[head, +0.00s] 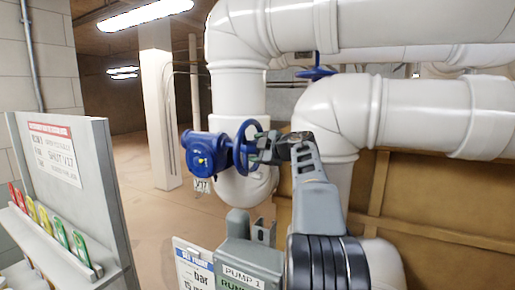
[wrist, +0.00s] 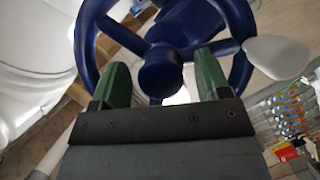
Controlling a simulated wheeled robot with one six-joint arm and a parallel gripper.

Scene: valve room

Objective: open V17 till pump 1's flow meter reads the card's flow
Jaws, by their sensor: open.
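A blue valve (head: 207,153) with a round blue handwheel (head: 247,147) sits on the white vertical pipe. A small white tag below it (head: 200,186) seems to read V17. My gripper (head: 262,147) is at the right side of the handwheel. In the wrist view the gripper's green fingers (wrist: 162,80) are apart, in front of the handwheel's hub (wrist: 160,75) and lower spokes. I cannot tell whether they touch the wheel. A grey box labelled PUMP 1 (head: 240,276) stands below, its display largely cut off. A white card (head: 193,268) beside it mentions bar; its numbers are not readable.
A grey board (head: 100,165) at the left carries a red-headed notice (head: 54,154) and a rack of coloured tags (head: 46,220). Large white pipes (head: 330,110) crowd behind and right of my arm. Another blue handwheel (head: 315,73) is farther back. Open floor (head: 145,225) lies left of the valve.

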